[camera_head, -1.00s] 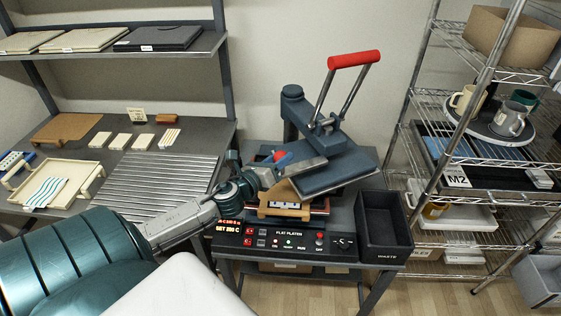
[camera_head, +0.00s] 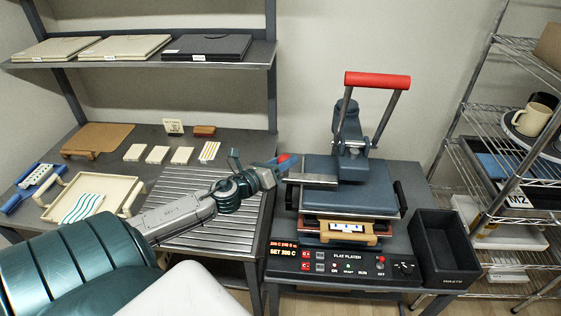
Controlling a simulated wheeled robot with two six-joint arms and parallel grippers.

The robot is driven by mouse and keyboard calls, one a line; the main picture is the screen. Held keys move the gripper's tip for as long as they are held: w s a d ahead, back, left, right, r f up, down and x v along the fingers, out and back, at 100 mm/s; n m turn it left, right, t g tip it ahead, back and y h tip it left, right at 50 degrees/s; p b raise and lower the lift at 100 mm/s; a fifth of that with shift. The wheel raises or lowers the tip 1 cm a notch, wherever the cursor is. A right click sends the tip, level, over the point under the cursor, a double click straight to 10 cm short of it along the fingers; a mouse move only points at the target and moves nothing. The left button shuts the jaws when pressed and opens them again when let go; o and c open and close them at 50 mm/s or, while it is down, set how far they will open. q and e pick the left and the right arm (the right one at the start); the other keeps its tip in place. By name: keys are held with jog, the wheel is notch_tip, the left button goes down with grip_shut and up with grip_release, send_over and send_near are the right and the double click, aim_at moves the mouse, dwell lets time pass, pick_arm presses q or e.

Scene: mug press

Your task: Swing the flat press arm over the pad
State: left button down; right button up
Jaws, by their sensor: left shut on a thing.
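The flat press (camera_head: 350,165) stands on a dark bench, its upper plate (camera_head: 345,186) raised a little and roughly squared above the lower part. A wooden-framed tray piece (camera_head: 341,230) shows at the front beneath it; the pad itself is mostly hidden under the plate. A grey side bar (camera_head: 313,179) reaches left from the plate. My left gripper (camera_head: 282,169) is shut at the bar's left end, beside a red knob (camera_head: 284,158); the exact contact is partly hidden. The red-topped lever (camera_head: 377,80) stands upright. My right gripper is out of view.
A black waste bin (camera_head: 445,250) stands right of the press. The control panel (camera_head: 345,264) is in front. A ribbed metal rack (camera_head: 205,210) and a cream tray (camera_head: 93,199) lie left. A wire shelf with mugs (camera_head: 531,119) stands right.

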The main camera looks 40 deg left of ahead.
pick_arm(q)
jog(key=shift+w+a+r, duration=0.15)
jog(key=shift+a+r, duration=0.05)
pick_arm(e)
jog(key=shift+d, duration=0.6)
